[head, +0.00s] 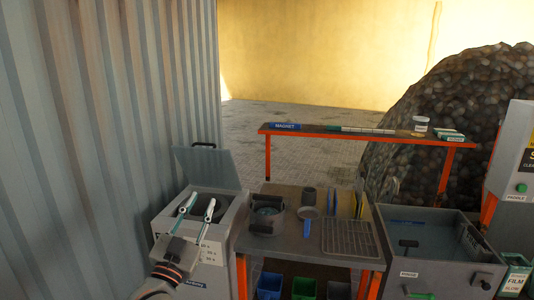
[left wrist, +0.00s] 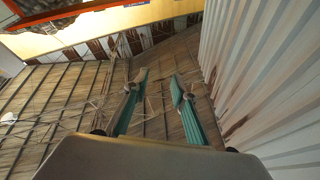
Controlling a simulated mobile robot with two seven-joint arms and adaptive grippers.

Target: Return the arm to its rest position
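My left gripper (head: 199,208) is in the lower left of the head view, in front of the grey box-shaped machine (head: 222,222) with its lid (head: 207,168) raised. Its two fingers stand apart with nothing between them. In the left wrist view the same gripper (left wrist: 160,88) shows open and empty, with green-sided fingers. That view looks up toward the roof and the corrugated wall. My right gripper is not in view.
An orange-framed bench (head: 290,194) right of the machine carries a dark pot (head: 266,218), a blue-handled strainer (head: 307,222) and a wire rack (head: 349,238). A grey tank (head: 425,226) stands further right. A corrugated wall (head: 110,130) rises at left.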

